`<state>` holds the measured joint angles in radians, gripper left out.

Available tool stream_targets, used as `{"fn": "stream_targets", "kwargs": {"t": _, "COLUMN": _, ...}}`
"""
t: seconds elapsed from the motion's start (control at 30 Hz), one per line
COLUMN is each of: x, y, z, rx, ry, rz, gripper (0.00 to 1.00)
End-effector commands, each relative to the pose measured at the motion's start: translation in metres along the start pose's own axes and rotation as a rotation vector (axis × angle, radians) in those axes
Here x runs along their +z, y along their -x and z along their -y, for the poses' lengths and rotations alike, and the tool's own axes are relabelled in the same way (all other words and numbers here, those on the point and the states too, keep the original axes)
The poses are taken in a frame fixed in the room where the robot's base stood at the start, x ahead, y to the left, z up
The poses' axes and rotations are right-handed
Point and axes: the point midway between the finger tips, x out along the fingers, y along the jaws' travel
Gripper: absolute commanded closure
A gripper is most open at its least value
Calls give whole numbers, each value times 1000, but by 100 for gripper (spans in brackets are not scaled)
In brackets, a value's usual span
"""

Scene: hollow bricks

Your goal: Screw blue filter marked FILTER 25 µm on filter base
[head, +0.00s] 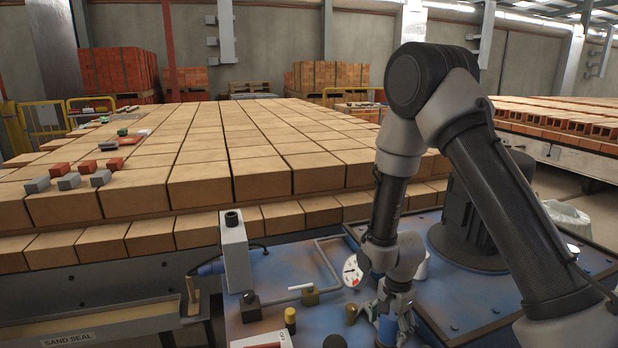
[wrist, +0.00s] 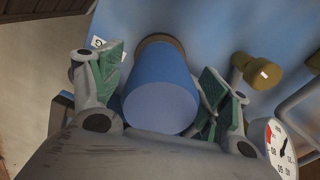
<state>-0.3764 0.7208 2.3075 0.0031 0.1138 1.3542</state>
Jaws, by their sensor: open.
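The blue filter (wrist: 160,95) is a blue cylinder in the middle of the wrist view, its round end facing the camera. Its far end meets a brownish round ring, the filter base (wrist: 158,40); whether it is threaded on cannot be told. No FILTER 25 µm marking is readable. My gripper (wrist: 162,78) is open, with green-padded fingers on either side of the filter and small gaps visible. In the head view the filter (head: 387,330) shows low at the right, under my gripper (head: 394,304).
A pressure gauge (head: 352,271) and brass fitting (wrist: 258,72) with grey pipe stand close by on the blue panel. A pale upright box (head: 235,252) with a cable is further left. Rows of bricks (head: 210,190) fill the area behind.

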Motion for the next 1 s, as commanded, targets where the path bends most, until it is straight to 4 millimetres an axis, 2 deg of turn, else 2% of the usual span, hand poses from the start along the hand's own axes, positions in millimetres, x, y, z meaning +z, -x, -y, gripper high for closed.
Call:
{"fn": "stream_targets", "kwargs": {"t": 0.17, "x": 0, "y": 17, "z": 1, "rx": -4, "ry": 0, "rz": -1, "gripper": 24}}
{"fn": "stream_targets", "kwargs": {"t": 0.4, "x": 0, "y": 70, "z": 2, "rx": -7, "ry": 0, "rz": -1, "gripper": 24}}
{"fn": "stream_targets", "kwargs": {"t": 0.6, "x": 0, "y": 106, "z": 1, "rx": -4, "ry": 0, "rz": -1, "gripper": 24}}
{"fn": "stream_targets", "kwargs": {"t": 0.8, "x": 0, "y": 119, "z": -1, "rx": 3, "ry": 49, "rz": 1, "gripper": 24}}
{"fn": "stream_targets", "kwargs": {"t": 0.9, "x": 2, "y": 120, "z": -8, "rx": 35, "ry": 169, "rz": 11, "gripper": 24}}
{"fn": "stream_targets", "kwargs": {"t": 1.0, "x": 6, "y": 119, "z": -28, "rx": 100, "ry": 339, "rz": 41, "gripper": 24}}
